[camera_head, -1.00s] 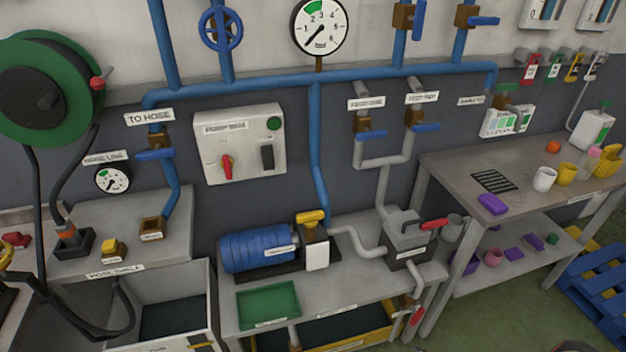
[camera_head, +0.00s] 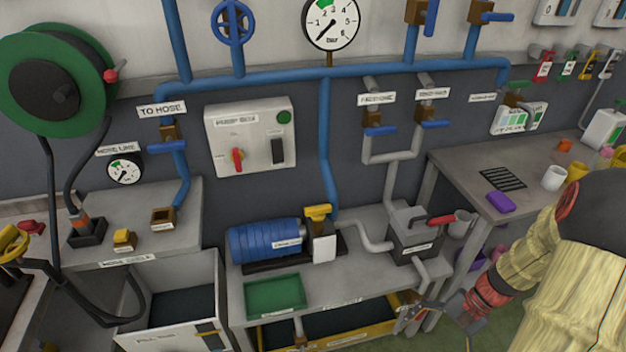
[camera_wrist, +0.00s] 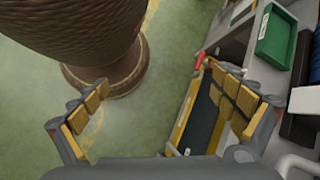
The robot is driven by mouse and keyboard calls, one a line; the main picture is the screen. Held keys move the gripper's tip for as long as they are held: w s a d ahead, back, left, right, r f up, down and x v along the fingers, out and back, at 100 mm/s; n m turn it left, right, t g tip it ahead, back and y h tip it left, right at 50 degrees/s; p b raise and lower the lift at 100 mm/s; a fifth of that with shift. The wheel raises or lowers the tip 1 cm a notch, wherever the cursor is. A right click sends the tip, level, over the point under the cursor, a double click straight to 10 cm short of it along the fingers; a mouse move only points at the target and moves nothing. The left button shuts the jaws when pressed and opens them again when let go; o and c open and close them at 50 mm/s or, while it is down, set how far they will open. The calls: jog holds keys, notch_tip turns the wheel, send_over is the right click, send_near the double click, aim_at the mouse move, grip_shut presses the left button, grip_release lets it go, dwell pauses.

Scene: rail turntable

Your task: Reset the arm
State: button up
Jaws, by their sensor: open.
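My arm (camera_head: 575,260), in a pale yellow sleeve with red joints, reaches in from the right edge in the head view. My gripper (camera_head: 410,312) is at the lower middle right, beside the front right corner of the pump bench (camera_head: 350,285). In the wrist view my gripper (camera_wrist: 155,80) shows two spread fingers with tan pads. The gripper is open and empty. The arm hides part of the right table.
A green tray (camera_head: 275,293), a blue pump motor (camera_head: 265,240) and a grey box with a red lever (camera_head: 415,235) stand on the bench. A yellow-edged bin (camera_head: 345,340) is below. The right table (camera_head: 465,170) holds a purple block (camera_head: 500,202) and cups.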

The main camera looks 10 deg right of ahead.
jog(key=a+r+n+t+h+p, duration=0.1)
jog(key=a+r+n+t+h, duration=0.2)
jog(key=r, duration=1.2)
jog(key=a+r+n+t+h, duration=0.3)
jog(key=a+r+n, duration=0.5)
jog(key=a+r, duration=0.4)
notch_tip(320, 180, up, 4)
jog(key=shift+f+t+h+p, duration=0.2)
jog(key=shift+t+h+p, duration=0.2)
jog(key=shift+a, duration=0.1)
